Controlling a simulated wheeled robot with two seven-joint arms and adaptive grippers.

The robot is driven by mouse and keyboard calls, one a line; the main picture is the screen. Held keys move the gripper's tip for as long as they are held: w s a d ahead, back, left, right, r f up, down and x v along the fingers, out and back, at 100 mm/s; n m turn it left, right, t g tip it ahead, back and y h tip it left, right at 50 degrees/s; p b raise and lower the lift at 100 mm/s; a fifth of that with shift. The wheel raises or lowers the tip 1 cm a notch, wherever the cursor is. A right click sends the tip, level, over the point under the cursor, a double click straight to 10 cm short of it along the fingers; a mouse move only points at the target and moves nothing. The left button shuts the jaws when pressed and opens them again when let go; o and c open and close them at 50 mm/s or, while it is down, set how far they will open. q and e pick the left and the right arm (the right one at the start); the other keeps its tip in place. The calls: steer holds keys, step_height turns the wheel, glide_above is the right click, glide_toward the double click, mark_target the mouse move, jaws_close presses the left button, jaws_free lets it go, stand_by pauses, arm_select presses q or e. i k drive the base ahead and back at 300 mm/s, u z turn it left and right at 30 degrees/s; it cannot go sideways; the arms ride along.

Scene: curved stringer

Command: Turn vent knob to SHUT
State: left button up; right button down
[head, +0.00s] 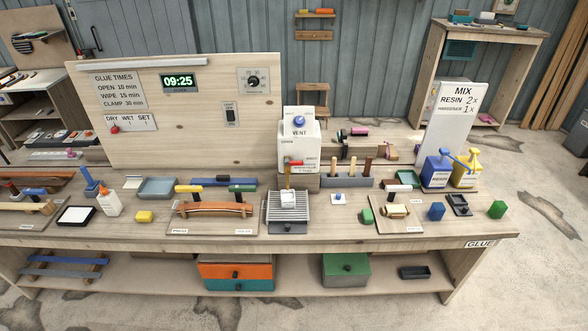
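A white box-shaped unit (311,152) labelled VENT stands at the back middle of the workbench. A round blue knob (299,121) sits on its upper front, just above the VENT label. Small lettering lies lower on the front, too small to read surely. A red handle (293,163) sticks out low on the unit's front, lying roughly level. I cannot tell from this view which setting the vent is at. Neither of my grippers shows in the head view.
Below the unit is a grey slatted tray (272,207) with a small white container. A tall white MIX sign (451,120) and blue and yellow pump bottles (436,170) are farther right. A wooden panel (190,140) stands left.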

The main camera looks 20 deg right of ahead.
mark_target(299, 121)
steer(key=i, duration=1.3)
steer(key=z, duration=0.15)
